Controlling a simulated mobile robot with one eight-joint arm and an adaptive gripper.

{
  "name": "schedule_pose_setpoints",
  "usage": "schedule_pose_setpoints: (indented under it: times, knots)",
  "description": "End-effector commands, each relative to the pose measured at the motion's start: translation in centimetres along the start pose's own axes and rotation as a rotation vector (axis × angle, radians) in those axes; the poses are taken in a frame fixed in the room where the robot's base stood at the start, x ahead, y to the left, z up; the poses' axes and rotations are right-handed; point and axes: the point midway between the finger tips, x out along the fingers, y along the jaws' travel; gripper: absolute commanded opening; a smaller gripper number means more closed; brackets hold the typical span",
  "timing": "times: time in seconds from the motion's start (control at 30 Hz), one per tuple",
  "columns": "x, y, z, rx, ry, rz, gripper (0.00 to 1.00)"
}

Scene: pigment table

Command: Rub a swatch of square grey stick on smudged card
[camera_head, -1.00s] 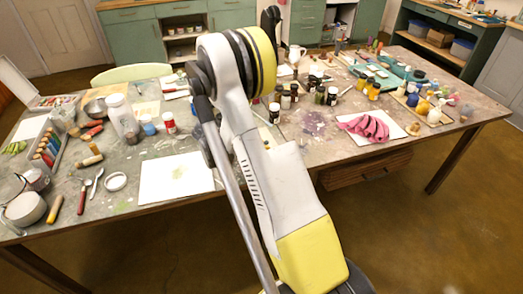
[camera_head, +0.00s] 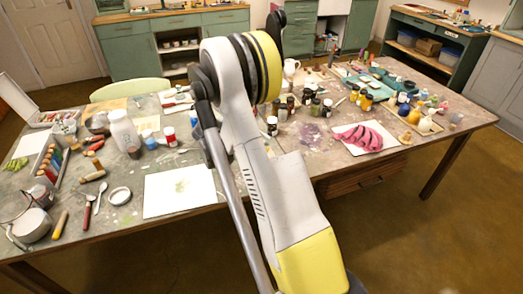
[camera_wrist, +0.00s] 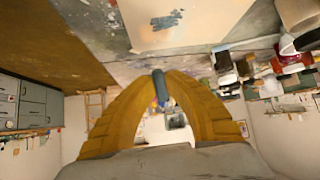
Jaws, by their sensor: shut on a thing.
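My gripper (camera_wrist: 160,78) shows in the wrist view with two yellow fingers closing to a tip. They are shut on a dark grey stick (camera_wrist: 160,88), whose far end is small in the picture. A pale card (camera_wrist: 205,22) with a grey-blue smudge (camera_wrist: 167,19) lies at the top of the wrist view, apart from the stick. In the head view a white card (camera_head: 160,202) with a faint greenish smudge lies left of my arm. I cannot tell if both views show the same card. My arm hides the gripper in the head view.
The table (camera_head: 130,228) is crowded with jars, brushes and sticks. Left of the card are a spoon (camera_head: 101,196), a lid (camera_head: 119,195) and a metal pot (camera_head: 32,223). Right of my arm, dark jars and a pink item (camera_head: 362,138) on a white sheet stand.

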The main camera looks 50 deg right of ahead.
Motion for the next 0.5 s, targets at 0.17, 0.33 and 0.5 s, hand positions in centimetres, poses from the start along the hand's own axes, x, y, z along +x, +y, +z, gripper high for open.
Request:
schedule_pose_setpoints:
  times: [0.17, 0.33, 0.5]
  knots:
    - [-0.36, -0.08, -0.97, -0.002, 0.000, -0.001, 0.02]
    - [-0.44, -0.12, -1.29, -0.003, 0.000, -0.002, 0.02]
    - [-0.42, -0.13, -1.27, -0.003, 0.000, -0.002, 0.02]
